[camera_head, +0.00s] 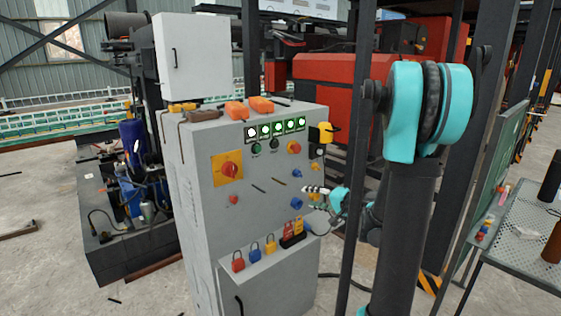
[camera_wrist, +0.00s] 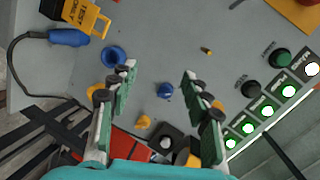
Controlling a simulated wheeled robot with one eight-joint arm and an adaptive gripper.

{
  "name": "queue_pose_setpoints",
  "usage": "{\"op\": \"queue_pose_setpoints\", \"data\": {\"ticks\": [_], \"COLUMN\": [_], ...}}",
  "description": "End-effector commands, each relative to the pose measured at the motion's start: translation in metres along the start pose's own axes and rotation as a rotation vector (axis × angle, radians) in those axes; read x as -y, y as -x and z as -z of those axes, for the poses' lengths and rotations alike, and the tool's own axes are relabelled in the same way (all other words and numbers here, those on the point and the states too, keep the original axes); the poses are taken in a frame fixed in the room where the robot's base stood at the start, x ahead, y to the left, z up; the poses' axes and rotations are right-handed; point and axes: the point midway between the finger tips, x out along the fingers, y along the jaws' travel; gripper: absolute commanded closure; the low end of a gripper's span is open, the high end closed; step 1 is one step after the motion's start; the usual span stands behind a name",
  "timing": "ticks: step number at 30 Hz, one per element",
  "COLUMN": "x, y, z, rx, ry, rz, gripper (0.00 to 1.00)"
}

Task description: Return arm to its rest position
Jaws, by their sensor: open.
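My gripper (camera_head: 314,193) is open in front of the right part of the grey control cabinet (camera_head: 205,148). My teal and dark arm rises at the right of the head view. In the wrist view my gripper (camera_wrist: 159,72) faces the panel (camera_wrist: 225,25) with its two green-padded fingers apart and nothing held. A small blue knob (camera_wrist: 164,90) shows in the gap between the fingers. A larger blue knob (camera_wrist: 113,56) lies just left of the left fingertip. I cannot tell how far the fingertips are from the panel.
A dark upright post (camera_head: 357,130) stands beside my gripper, between cabinet and arm. A perforated metal table (camera_head: 520,255) is at the right. Machinery (camera_head: 135,180) stands left of the cabinet.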

Motion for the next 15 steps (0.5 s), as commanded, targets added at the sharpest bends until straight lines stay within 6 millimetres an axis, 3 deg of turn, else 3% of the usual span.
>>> {"op": "queue_pose_setpoints", "data": {"ticks": [1,6,12,15], "x": [-0.001,-0.025,-0.064,-0.085], "y": [0.002,0.024,0.073,0.103], "z": [-0.026,-0.099,-0.165,-0.187], "rx": [0.043,0.171,0.292,0.337], "ry": [0.038,0.177,0.355,0.447], "rz": [-0.059,-0.284,-0.549,-0.677], "gripper": [0.52,0.52,0.52,0.52]}}
